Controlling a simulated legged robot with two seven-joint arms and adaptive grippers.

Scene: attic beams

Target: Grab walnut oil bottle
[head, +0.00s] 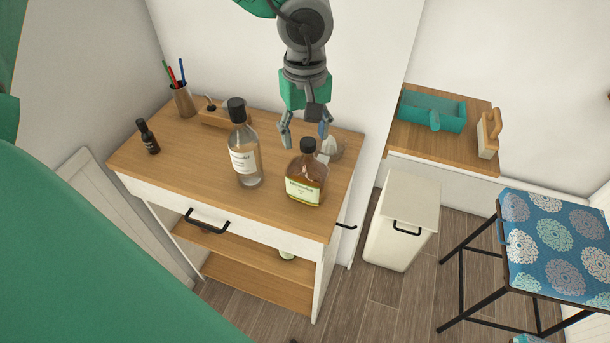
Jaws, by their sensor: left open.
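A squat amber bottle (306,186) with a black cap and pale label stands upright near the right front of the wooden cabinet top (195,160). It fits the walnut oil, but its label is too small to read surely. A taller clear bottle (246,163) with a black cap and white label stands to its left. A small dark bottle (149,138) stands at the far left. My left gripper (304,136) is open, pointing down, its fingers just behind and above the amber bottle's cap. Nothing shows between the fingers. My right gripper is out of view.
A pale rounded object (333,149) sits close behind the amber bottle, partly hidden. A pen cup (184,101) and wooden block (217,116) stand at the back. A white bin (402,222) and patterned stool (556,240) stand right. The cabinet top's left front is clear.

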